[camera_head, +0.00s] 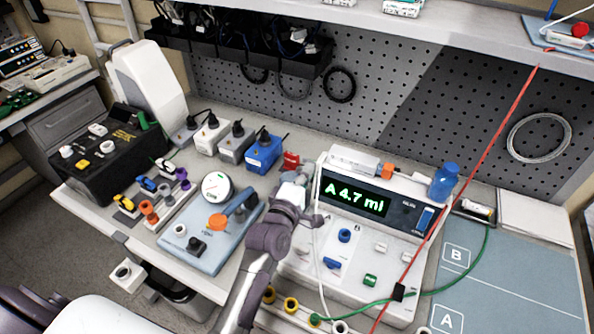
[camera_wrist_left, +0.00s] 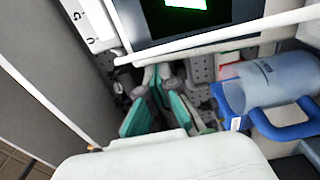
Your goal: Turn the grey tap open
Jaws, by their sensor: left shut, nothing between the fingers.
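My left gripper (camera_head: 303,179) is shut and empty at the left end of the infusion pump (camera_head: 325,262), close beside its lit display (camera_head: 356,196), which reads "A 4.7 ml". In the left wrist view the green-padded fingers (camera_wrist_left: 157,74) are close together just below the display's edge. I cannot make out the grey tap for certain; the gripper and wrist cover part of the pump's left end. A blue-grey lever-like part (camera_head: 243,205) lies on the gauge board (camera_head: 195,255), left of my wrist. My right gripper is not in view.
A blue-handled clear cylinder (camera_wrist_left: 262,85) is right of the fingers in the wrist view. A blue bottle (camera_head: 444,181) stands right of the display. A red line and a green tube (camera_head: 455,284) cross the pump's right side. The mat (camera_head: 520,290) at right is mostly clear.

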